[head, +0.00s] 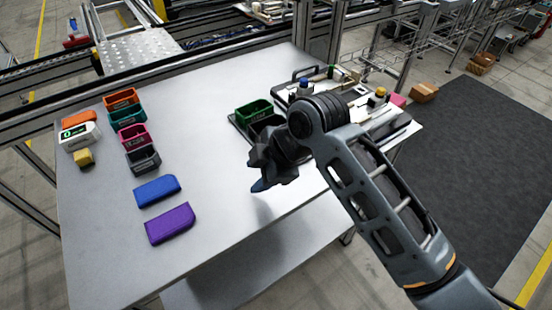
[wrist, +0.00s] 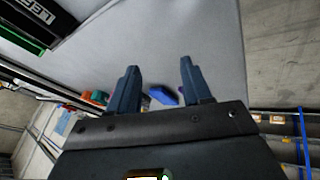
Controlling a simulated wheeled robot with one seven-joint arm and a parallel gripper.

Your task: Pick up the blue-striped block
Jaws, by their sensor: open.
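A blue block (head: 157,190) lies flat on the metal table (head: 215,190), left of my gripper; I cannot make out stripes on it. It also shows small and far off between the fingers in the wrist view (wrist: 162,95). A purple block (head: 170,223) lies just in front of it, apart from it. My gripper (head: 264,184) is open and empty, above the table's right part, well away from the blue block. Both fingers show apart in the wrist view (wrist: 158,72).
Orange (head: 122,98), teal (head: 126,116), pink (head: 133,137) and dark grey (head: 143,160) bins stand behind the blue block. Orange, white (head: 80,136) and yellow (head: 84,157) blocks lie farther left. A green bin (head: 253,110) stands behind my gripper. The table's middle is clear.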

